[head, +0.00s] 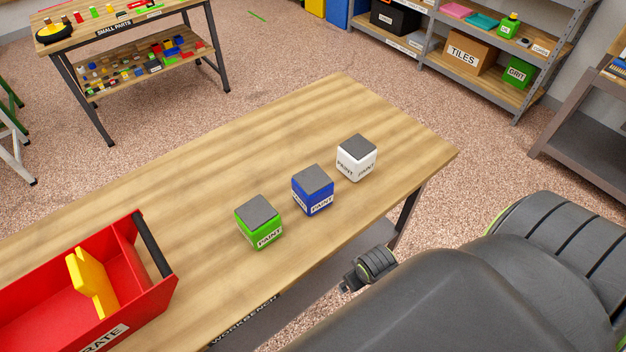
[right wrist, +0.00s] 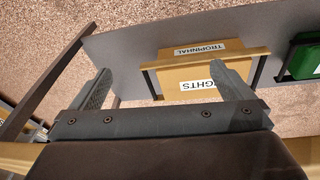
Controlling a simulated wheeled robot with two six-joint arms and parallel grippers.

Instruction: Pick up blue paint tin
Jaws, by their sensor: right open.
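The blue paint tin (head: 312,190) is a cube with a dark grey top and a PAINT label. It stands on the wooden workbench (head: 190,170) between a green paint tin (head: 260,222) and a white paint tin (head: 357,158). My right arm is at the lower right of the head view, with its wrist end beside the bench's front edge. In the right wrist view my right gripper (right wrist: 162,92) is open and empty, with a lower shelf below it; no paint tin shows there. My left gripper is not in view.
A red crate (head: 160,290) with a yellow item stands at the bench's left. The bench behind the tins is clear. The right wrist view shows a lower shelf (right wrist: 120,45) with a labelled yellow box (right wrist: 180,68) and a green box (right wrist: 305,60).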

